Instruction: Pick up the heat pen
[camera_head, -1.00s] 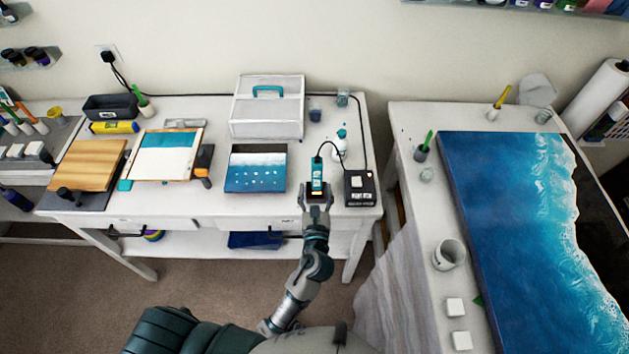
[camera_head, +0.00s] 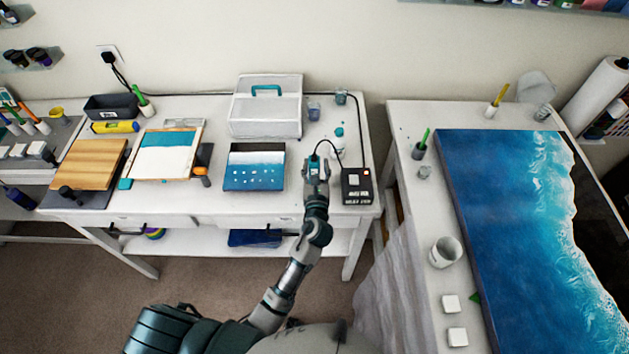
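The heat pen (camera_head: 315,167) is a small teal and dark tool at the front right of the white workbench. A black cord runs from its top to a black control box (camera_head: 357,186) on its right. My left gripper (camera_head: 316,163) reaches in from below, with one finger on each side of the pen. The fingers hide most of the pen's lower part and its rest. Whether the fingers press on the pen is too small to tell. My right gripper is out of view.
A blue and white panel (camera_head: 254,167) lies just left of the gripper. A white case (camera_head: 266,112) stands at the back. A second table (camera_head: 403,180) with a large blue resin piece (camera_head: 500,220) is on the right.

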